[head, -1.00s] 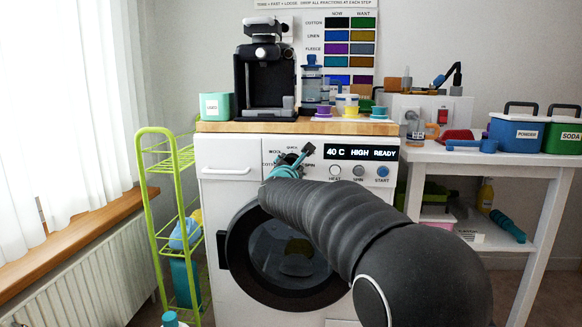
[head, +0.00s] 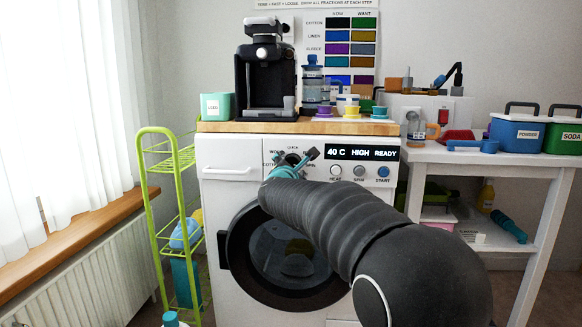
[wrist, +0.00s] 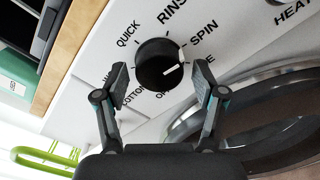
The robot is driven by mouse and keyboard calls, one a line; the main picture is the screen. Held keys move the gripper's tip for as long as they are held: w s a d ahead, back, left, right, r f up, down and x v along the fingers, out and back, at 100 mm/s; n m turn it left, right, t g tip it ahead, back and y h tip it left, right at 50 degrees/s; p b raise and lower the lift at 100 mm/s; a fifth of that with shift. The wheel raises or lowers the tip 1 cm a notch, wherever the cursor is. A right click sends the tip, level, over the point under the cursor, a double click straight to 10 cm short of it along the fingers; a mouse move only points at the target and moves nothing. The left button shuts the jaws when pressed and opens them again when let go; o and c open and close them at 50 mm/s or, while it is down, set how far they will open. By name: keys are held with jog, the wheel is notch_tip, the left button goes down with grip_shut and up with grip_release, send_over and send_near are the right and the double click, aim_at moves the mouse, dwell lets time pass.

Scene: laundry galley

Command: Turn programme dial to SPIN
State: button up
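The black programme dial (wrist: 157,64) is on the white washer's control panel. Its white pointer line aims right in the wrist view, below the SPIN label (wrist: 204,32) and towards my right finger. QUICK and RINSE labels are above the dial; OFF and COTTON are below it, and another label is partly hidden by the right finger. My gripper (wrist: 162,80) is open, with one finger on each side of the dial and gaps visible between fingers and dial. In the head view, my gripper (head: 297,163) is at the dial and covers much of it.
The washer display (head: 362,153) reads 40 C HIGH READY. HEAT, SPIN and START buttons (head: 383,171) sit below it, right of the dial. The wooden top (head: 225,127) overhangs the panel and holds a black machine (head: 265,75) and cups. A green rack (head: 158,200) stands left.

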jog(key=shift+s+r, duration=0.1)
jog(key=shift+s, duration=0.05)
jog(key=s, duration=1.1)
jog(key=shift+s+a, duration=0.15)
jog(key=shift+s, duration=0.2)
